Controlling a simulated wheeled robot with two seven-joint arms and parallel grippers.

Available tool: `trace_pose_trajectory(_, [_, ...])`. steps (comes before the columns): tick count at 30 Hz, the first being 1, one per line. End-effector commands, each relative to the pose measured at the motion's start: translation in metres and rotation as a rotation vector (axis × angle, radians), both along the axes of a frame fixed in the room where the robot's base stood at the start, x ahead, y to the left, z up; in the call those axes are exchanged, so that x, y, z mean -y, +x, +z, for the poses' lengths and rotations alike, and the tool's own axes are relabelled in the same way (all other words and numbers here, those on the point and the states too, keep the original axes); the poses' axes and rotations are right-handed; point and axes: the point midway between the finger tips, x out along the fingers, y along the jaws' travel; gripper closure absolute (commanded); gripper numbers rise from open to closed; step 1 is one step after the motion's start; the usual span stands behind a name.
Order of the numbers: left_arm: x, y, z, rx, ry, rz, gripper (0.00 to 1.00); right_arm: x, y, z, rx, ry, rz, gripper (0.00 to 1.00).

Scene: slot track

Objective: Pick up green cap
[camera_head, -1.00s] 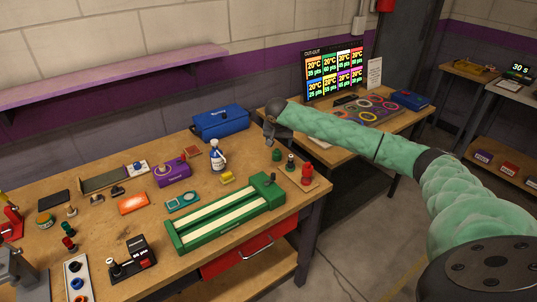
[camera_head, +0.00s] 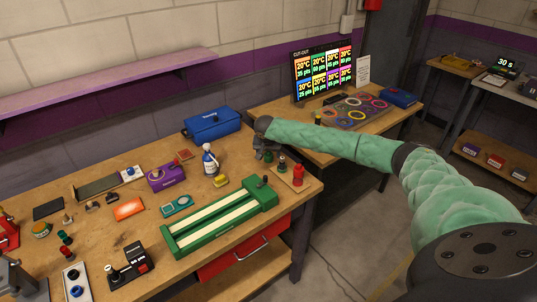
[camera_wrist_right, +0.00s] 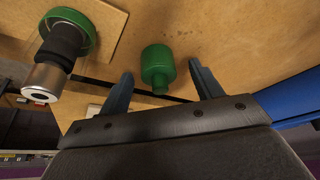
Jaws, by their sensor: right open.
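The green cap (camera_wrist_right: 157,66) is a short cylinder with a narrower stub, and it sits on the wooden bench. In the right wrist view it lies between and just beyond the fingertips of my open right gripper (camera_wrist_right: 158,82), with gaps on both sides. In the head view the green cap (camera_head: 268,157) shows small and partly hidden beside my right gripper (camera_head: 261,154), which is low over the bench's far right part. My left gripper is not in view.
A black and silver post with a green base (camera_wrist_right: 62,55) stands close by. A red piece (camera_head: 298,176) stands right of the cap. A green slotted track (camera_head: 220,220), a white-and-blue bottle (camera_head: 209,161) and a blue toolbox (camera_head: 212,124) are also near.

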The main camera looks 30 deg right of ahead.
Motion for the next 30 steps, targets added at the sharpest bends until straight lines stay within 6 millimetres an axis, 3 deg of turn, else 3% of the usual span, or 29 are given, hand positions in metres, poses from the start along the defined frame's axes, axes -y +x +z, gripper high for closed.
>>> trace_pose_trajectory(10, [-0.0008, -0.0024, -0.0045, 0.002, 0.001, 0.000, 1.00, 0.0017, 0.0014, -0.0054, 0.000, 0.000, 0.000, 0.35])
trace_pose_trajectory(18, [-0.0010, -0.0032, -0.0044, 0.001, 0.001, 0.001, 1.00, 0.0017, 0.0012, -0.0052, 0.000, 0.000, 0.000, 0.82])
trace_pose_trajectory(30, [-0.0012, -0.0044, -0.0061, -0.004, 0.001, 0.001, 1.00, 0.0017, 0.0014, -0.0034, 0.000, 0.000, 0.000, 0.82])
